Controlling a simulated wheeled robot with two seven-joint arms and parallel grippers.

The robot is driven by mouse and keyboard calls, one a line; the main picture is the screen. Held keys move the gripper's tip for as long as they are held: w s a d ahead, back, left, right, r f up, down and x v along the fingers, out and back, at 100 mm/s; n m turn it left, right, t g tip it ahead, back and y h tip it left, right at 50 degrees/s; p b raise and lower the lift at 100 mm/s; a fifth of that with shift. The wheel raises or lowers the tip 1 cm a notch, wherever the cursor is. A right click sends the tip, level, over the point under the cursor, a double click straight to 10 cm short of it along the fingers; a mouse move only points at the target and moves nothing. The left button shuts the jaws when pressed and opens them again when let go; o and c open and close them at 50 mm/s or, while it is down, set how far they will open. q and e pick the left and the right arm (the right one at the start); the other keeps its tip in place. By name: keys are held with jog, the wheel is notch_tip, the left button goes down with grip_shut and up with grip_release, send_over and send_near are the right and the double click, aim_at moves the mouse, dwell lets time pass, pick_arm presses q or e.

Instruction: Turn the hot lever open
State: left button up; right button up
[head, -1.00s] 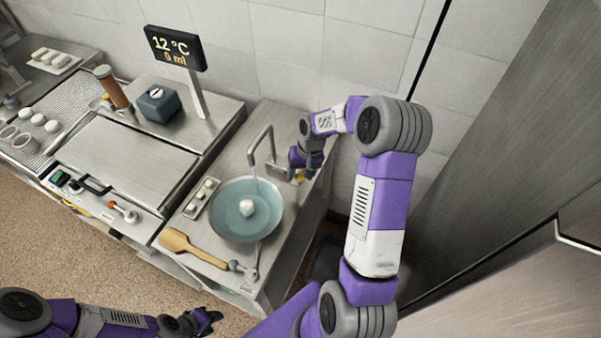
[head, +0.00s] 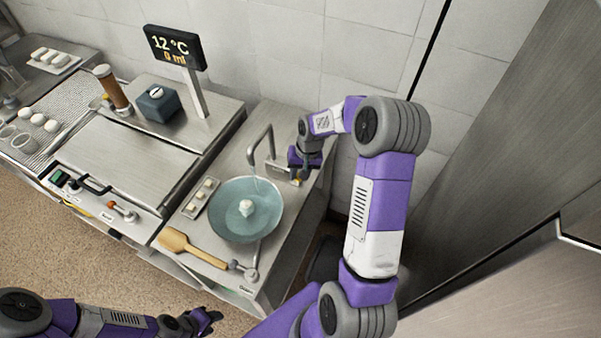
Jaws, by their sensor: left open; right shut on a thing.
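The tap (head: 262,143) has a bent grey spout over a round blue-green basin (head: 232,222). A low metal block stands beside the tap on the right. My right gripper (head: 299,174) is over the right end of this block, shut on a small lever there. The fingers hide most of the lever, and only a small orange-yellow bit shows under them. I cannot read any hot mark or tell the lever's angle. My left gripper (head: 211,319) is open and empty, low in the picture and away from the counter.
A display (head: 174,48) reads 12 °C and 0 ml. A pale lump (head: 246,208) is in the basin. A wooden paddle (head: 192,248), a small tray (head: 201,197) and a grey-knobbed lever (head: 251,274) are near the basin. The tiled wall is close behind the tap.

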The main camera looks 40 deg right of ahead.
jog(key=shift+w+a+m+b, duration=0.3)
jog(key=shift+a+m, duration=0.25)
jog(key=shift+m, duration=0.55)
jog(key=shift+w+a+m+t+h+p, duration=0.2)
jog(key=shift+w+a+m, duration=0.1)
jog(key=shift+m, duration=0.65)
jog(key=shift+w+a+m+t+h+p, duration=0.1)
jog(key=shift+w+a+m+t+h, duration=0.15)
jog(key=shift+m, duration=0.75)
jog(key=shift+w+a+m+t+h+p, duration=0.15)
jog(key=shift+w+a+m, duration=0.2)
jog(key=shift+m, duration=0.6)
jog(key=o, duration=1)
jog(key=shift+o, duration=0.2)
